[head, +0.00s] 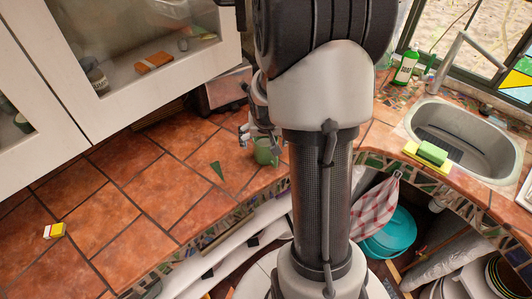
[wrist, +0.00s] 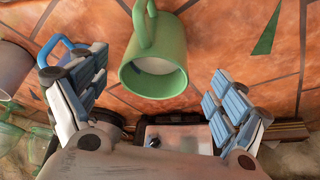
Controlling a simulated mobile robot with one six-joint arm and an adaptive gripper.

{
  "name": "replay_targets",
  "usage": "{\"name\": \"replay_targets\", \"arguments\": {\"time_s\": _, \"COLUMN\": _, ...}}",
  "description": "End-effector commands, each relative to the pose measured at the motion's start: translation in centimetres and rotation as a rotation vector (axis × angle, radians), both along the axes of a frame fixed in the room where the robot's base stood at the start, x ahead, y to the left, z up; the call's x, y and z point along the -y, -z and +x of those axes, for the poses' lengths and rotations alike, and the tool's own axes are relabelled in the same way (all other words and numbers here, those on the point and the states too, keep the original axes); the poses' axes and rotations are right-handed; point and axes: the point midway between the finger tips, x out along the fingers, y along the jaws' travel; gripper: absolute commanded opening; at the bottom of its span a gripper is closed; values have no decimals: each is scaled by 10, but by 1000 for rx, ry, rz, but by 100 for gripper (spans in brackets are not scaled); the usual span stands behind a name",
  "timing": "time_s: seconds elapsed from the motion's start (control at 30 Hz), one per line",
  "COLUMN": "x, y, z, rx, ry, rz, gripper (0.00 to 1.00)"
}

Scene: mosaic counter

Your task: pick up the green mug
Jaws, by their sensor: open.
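The green mug (head: 266,152) stands on the terracotta tile counter, beside my arm column, partly hidden in the head view. In the wrist view the green mug (wrist: 172,45) has its open mouth facing the camera and its handle at the top of the picture. My gripper (wrist: 160,66) is open, with one finger on each side of the mug in the picture. Clear gaps show between the mug and both fingers, and I see no contact. In the head view my gripper (head: 246,132) is just left of the mug, mostly hidden behind my arm.
A blue handle (wrist: 58,42) shows beside the left finger, with a greyish cup (wrist: 10,68) and clear glassware (wrist: 22,132) further left. A green triangular tile piece (head: 217,170) lies near the mug. A metal appliance (head: 222,88) stands behind. The counter toward the left is mostly free.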

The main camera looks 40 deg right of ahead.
Motion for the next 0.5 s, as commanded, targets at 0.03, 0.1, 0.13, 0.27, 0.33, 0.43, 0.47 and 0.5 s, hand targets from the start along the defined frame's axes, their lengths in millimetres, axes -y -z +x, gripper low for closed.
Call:
{"name": "replay_targets", "arguments": {"time_s": 0.03, "x": 2, "y": 7, "z": 2, "rx": 0, "ry": 0, "rz": 0, "gripper": 90}}
{"name": "replay_targets", "arguments": {"time_s": 0.1, "x": 3, "y": 9, "z": 3, "rx": 2, "ry": 0, "rz": -1, "gripper": 90}}
{"name": "replay_targets", "arguments": {"time_s": 0.13, "x": 3, "y": 10, "z": 4, "rx": 2, "ry": 0, "rz": -1, "gripper": 90}}
{"name": "replay_targets", "arguments": {"time_s": 0.27, "x": 4, "y": 17, "z": 4, "rx": 1, "ry": 0, "rz": -1, "gripper": 90}}
{"name": "replay_targets", "arguments": {"time_s": 0.33, "x": 6, "y": 25, "z": 4, "rx": -1, "ry": -1, "rz": 0, "gripper": 90}}
{"name": "replay_targets", "arguments": {"time_s": 0.43, "x": 9, "y": 41, "z": 4, "rx": -1, "ry": 0, "rz": 1, "gripper": 90}}
{"name": "replay_targets", "arguments": {"time_s": 0.47, "x": 10, "y": 46, "z": 4, "rx": -2, "ry": 0, "rz": 1, "gripper": 90}}
{"name": "replay_targets", "arguments": {"time_s": 0.5, "x": 12, "y": 52, "z": 7, "rx": -1, "ry": 0, "rz": 1, "gripper": 90}}
